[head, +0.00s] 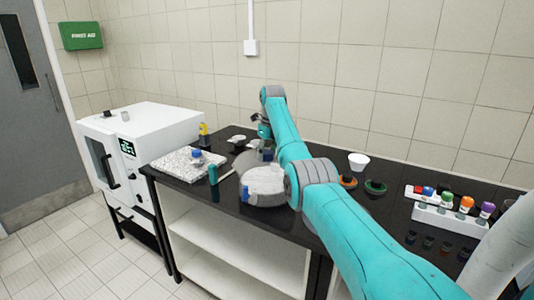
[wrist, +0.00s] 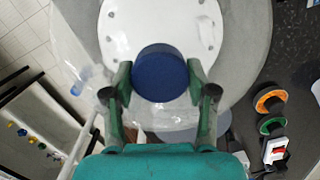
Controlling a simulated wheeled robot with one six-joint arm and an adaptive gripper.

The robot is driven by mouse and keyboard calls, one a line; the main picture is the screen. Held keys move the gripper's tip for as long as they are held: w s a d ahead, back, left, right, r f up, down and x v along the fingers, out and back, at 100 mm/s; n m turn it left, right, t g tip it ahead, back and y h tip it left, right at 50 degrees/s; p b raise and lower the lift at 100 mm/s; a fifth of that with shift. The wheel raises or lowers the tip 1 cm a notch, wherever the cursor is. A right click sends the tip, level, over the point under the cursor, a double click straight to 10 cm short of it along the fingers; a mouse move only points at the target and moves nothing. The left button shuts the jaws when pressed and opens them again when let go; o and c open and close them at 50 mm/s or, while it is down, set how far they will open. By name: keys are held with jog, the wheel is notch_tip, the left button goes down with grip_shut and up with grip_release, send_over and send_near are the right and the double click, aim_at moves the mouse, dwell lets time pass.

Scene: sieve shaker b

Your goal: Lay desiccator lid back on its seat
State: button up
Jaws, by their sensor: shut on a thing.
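My gripper (wrist: 160,78) is shut on the round blue knob (wrist: 160,72) of the desiccator lid, one dark green finger on each side. The clear lid (wrist: 72,45) is hard to make out; its faint edge shows left of the knob in the wrist view. Below lies the desiccator base (wrist: 238,60) with its white perforated plate (wrist: 116,22). I cannot tell the gap between lid and seat.
A foil-covered tray (head: 186,162) and a teal bottle (head: 213,174) stand left of the base. A white oven (head: 150,140) stands far left.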

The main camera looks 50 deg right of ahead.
jog(key=shift+f, duration=0.2)
dwell(0.5)
jog(key=o, duration=1.6)
jog(key=shift+o, duration=0.2)
jog(key=shift+r, duration=3.5)
